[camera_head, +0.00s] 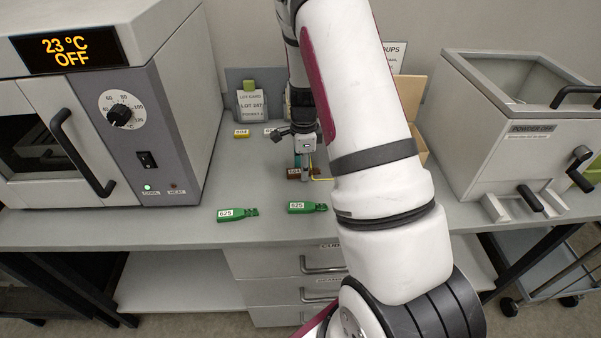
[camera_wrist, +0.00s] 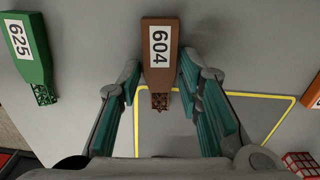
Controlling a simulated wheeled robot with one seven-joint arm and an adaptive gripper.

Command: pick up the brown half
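The brown half (camera_wrist: 158,62), with a white label reading 604 and a small lattice end, lies flat on the bench in the wrist view. In the head view it shows as a small brown piece (camera_head: 293,173), partly hidden by my gripper (camera_head: 303,160). My gripper is open in the wrist view (camera_wrist: 160,82), its teal-padded fingers on either side of the brown half's lower part, with a visible gap between them. It does not appear to grasp the half.
Two green halves (camera_head: 237,214) (camera_head: 307,208) lie near the bench's front; one shows a 625 label in the wrist view (camera_wrist: 30,48). An oven (camera_head: 170,120) stands left, a grey powder box (camera_head: 520,140) right. A yellow outline (camera_wrist: 262,96) marks the bench.

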